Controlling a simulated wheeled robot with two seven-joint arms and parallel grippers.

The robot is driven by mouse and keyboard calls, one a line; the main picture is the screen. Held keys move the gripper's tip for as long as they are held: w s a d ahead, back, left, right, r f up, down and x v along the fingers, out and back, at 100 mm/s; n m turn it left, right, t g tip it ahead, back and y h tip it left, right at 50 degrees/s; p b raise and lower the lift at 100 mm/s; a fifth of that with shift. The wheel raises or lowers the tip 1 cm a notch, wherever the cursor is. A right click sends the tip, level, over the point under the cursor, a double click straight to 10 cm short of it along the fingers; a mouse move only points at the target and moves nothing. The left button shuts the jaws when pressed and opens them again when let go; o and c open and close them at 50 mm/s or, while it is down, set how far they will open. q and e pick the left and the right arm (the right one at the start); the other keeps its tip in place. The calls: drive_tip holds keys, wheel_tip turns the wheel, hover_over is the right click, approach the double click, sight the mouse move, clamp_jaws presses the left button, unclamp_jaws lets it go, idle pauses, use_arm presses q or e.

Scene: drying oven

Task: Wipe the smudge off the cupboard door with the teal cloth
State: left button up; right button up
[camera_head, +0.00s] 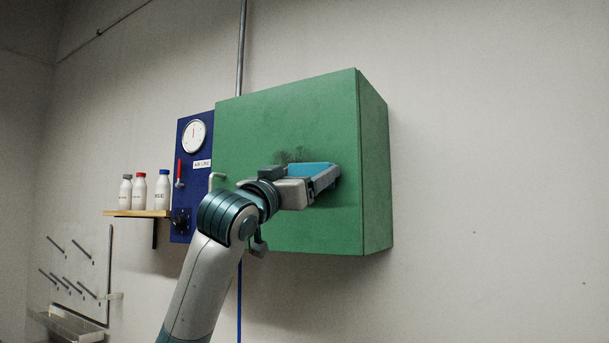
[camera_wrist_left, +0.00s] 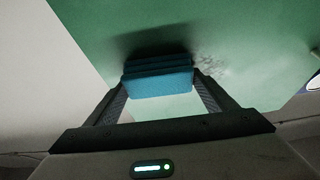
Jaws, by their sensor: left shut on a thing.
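The green cupboard door (camera_head: 250,125) faces me on the wall. A dark, patchy smudge (camera_head: 290,156) is near its middle, partly hidden behind my left gripper. My left gripper (camera_head: 322,176) is shut on the folded teal cloth (camera_head: 312,169), in front of the door just right of and below the smudge. In the left wrist view the cloth (camera_wrist_left: 158,84) is between the two fingers, with a dark shadow on the door behind it. The smudge (camera_wrist_left: 208,68) shows there right beside the cloth. I cannot tell whether the cloth touches the door. My right gripper is out of view.
A blue panel (camera_head: 183,150) with a gauge (camera_head: 194,136) and red lever (camera_head: 180,173) adjoins the cupboard's left side. A wooden shelf (camera_head: 140,213) holds three bottles. A pegged rack (camera_head: 75,270) hangs at lower left. The wall right of the cupboard is clear.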

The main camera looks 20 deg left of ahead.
sight(289, 169)
use_arm(q)
drive_tip(key=shift+r+p, duration=0.5)
drive_tip(key=shift+r, duration=0.3)
drive_tip(key=shift+a, duration=0.1)
drive_tip(key=shift+w+a, duration=0.15)
drive_tip(key=shift+a, duration=1.75)
drive_tip(key=shift+w+a+p, duration=0.2)
drive_tip(key=shift+a+p, duration=0.3)
drive_tip(key=shift+a, duration=1.5)
